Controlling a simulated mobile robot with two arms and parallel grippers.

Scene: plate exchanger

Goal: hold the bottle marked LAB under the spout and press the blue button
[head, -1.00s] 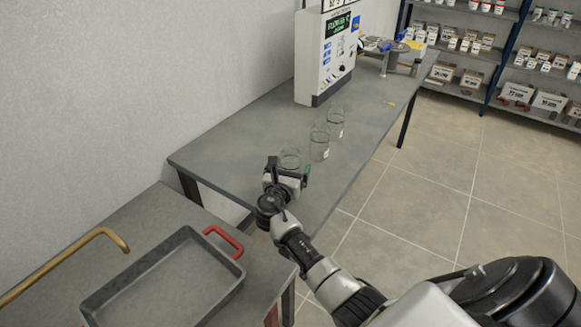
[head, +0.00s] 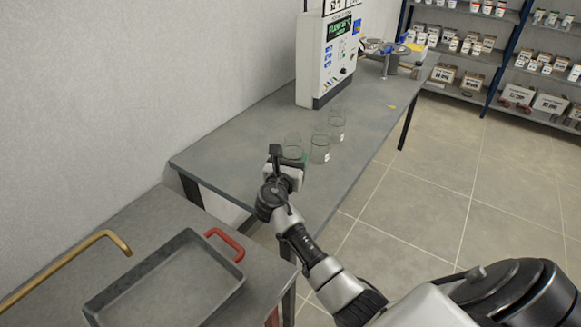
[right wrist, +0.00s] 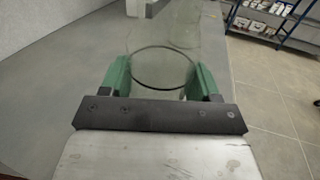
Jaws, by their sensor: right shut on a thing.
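Three clear glass bottles stand in a row on the grey bench: the nearest bottle (head: 292,143), the middle bottle (head: 320,149) and the far bottle (head: 337,126). Small white labels show on the middle and far ones, too small to read, so I cannot tell which is marked LAB. My right gripper (head: 289,160) is shut on the nearest bottle; in the right wrist view its green-padded fingers (right wrist: 163,78) flank the round glass (right wrist: 165,66). A bent brass spout (head: 68,262) shows at the lower left. I cannot make out a blue button. My left gripper is not in view.
A white machine (head: 312,65) with a green display stands on the bench (head: 235,150) against the wall. A grey tray (head: 165,295) with a red handle (head: 224,245) lies on the nearer table. Shelves (head: 487,60) stand far right; the floor is clear.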

